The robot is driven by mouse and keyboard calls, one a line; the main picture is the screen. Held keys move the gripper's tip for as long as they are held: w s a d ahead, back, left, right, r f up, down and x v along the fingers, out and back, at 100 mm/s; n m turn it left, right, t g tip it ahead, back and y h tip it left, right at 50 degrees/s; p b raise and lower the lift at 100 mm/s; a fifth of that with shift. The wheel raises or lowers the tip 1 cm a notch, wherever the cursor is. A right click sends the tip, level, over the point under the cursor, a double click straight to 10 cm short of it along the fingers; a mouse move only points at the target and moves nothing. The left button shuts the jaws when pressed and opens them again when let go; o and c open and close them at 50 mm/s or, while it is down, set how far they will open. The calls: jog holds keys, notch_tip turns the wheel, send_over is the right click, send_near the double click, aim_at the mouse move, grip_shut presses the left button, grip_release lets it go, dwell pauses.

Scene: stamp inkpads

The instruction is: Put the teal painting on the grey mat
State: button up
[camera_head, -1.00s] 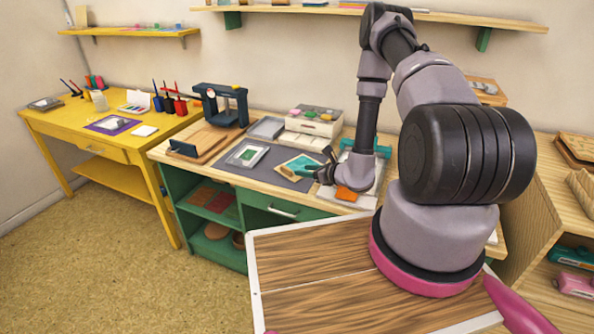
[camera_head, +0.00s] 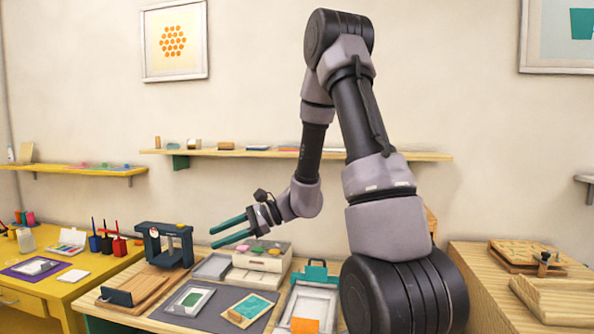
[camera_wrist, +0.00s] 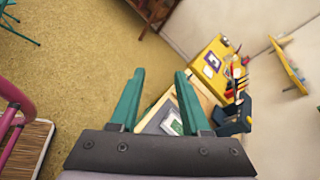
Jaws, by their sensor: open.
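The teal painting (camera_head: 254,306) is a small sheet with a pale border and a tan patch at its lower left corner. It lies flat on the right part of the grey mat (camera_head: 206,322) on the worktable, in the head view. My gripper (camera_head: 213,239) is raised in the air above the worktable, clear of the painting. Its two teal fingers are apart with nothing between them, as the wrist view (camera_wrist: 159,75) also shows. In the wrist view I cannot make out the painting.
A framed card with a green print (camera_head: 190,301) lies on the mat's left part. A dark press (camera_head: 165,245), a white drawer box (camera_head: 263,257) and a teal-clipped board (camera_head: 315,295) stand around it. A wall shelf (camera_head: 235,152) runs behind my arm.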

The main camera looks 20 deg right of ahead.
jog(key=s+d+r+n+t+h, duration=0.2)
jog(key=s+d+r+n+h, duration=0.3)
jog(key=s+r, duration=0.4)
jog(key=s+d+r+n+t+h, duration=0.2)
jog(key=s+d+r+n+h, duration=0.4)
jog(key=s+r, duration=0.3)
jog(key=shift+s+d+r, duration=0.35)
jog(key=shift+d+r, duration=0.15)
jog(key=shift+d, duration=0.4)
